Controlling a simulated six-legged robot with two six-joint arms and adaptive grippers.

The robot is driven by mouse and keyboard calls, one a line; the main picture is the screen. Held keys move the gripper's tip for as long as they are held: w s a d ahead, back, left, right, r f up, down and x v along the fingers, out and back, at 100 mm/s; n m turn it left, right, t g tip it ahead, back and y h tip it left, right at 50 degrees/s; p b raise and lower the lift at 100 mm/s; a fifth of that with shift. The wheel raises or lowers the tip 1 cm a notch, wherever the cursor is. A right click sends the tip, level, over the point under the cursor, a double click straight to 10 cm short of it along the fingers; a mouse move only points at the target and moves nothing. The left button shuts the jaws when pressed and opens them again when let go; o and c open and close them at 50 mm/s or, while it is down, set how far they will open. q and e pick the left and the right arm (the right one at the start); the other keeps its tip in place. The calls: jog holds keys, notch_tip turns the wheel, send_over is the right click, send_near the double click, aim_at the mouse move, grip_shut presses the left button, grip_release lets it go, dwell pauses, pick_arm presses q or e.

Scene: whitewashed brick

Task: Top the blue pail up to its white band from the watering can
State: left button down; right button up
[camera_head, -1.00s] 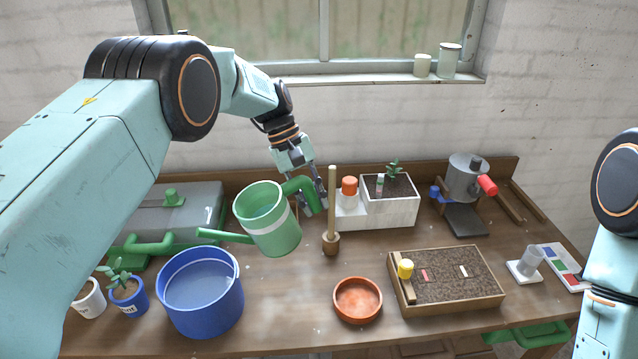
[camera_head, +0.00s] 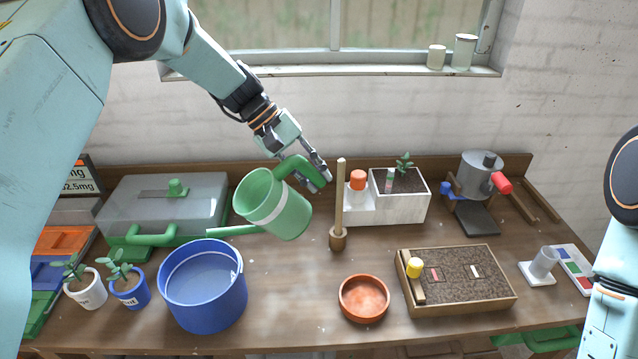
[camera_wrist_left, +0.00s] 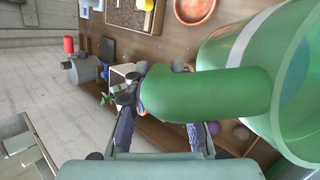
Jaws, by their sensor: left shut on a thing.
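The green watering can (camera_head: 283,213) has a pale band and hangs tilted to the left above the bench. My left gripper (camera_head: 318,178) is shut on its green handle; the handle (camera_wrist_left: 205,95) fills the middle of the left wrist view. The can's spout points left and slightly down, its tip by the back rim of the blue pail (camera_head: 205,312). No stream shows at the tip. The pail stands upright and holds greyish-blue water. My right gripper is out of view; only part of that arm shows.
Two potted plants (camera_head: 130,290) stand left of the pail, a grey-green case (camera_head: 165,205) behind it. A wooden post (camera_head: 339,205) stands just right of the can. A terracotta dish (camera_head: 364,299) and soil tray (camera_head: 457,306) are further right. Bench between pail and dish is clear.

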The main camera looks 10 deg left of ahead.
aim_at(294, 168)
pick_arm(q)
jog(key=shift+s+a+r+t+h+b, duration=0.1)
jog(key=shift+a+r+t+h+b, duration=0.3)
jog(key=shift+b, duration=0.65)
jog(key=shift+s+a+f+t+h+b, duration=0.1)
jog(key=shift+t+h+b, duration=0.2)
jog(key=shift+h+b, duration=0.5)
jog(key=s+a+b, duration=0.1)
jog(key=a+r+h+b, duration=0.1)
jog(key=shift+s+r+m+t+b, duration=0.2)
jog(key=shift+s+m+t+b, duration=0.2)
jog(key=shift+r, duration=0.2)
jog(key=shift+w, duration=0.25)
jog(key=shift+w+d+f, duration=0.1)
jog(key=shift+w+d, duration=0.05)
jog(key=shift+d, duration=0.15)
jog(key=shift+s+a, duration=0.4)
jog(key=shift+s, duration=0.15)
jog(key=shift+w+d+f, duration=0.1)
jog(key=shift+w+d, duration=0.15)
jog(key=shift+w, duration=0.05)
jog(key=shift+s+a+r, duration=0.2)
jog(key=shift+s+a, duration=0.1)
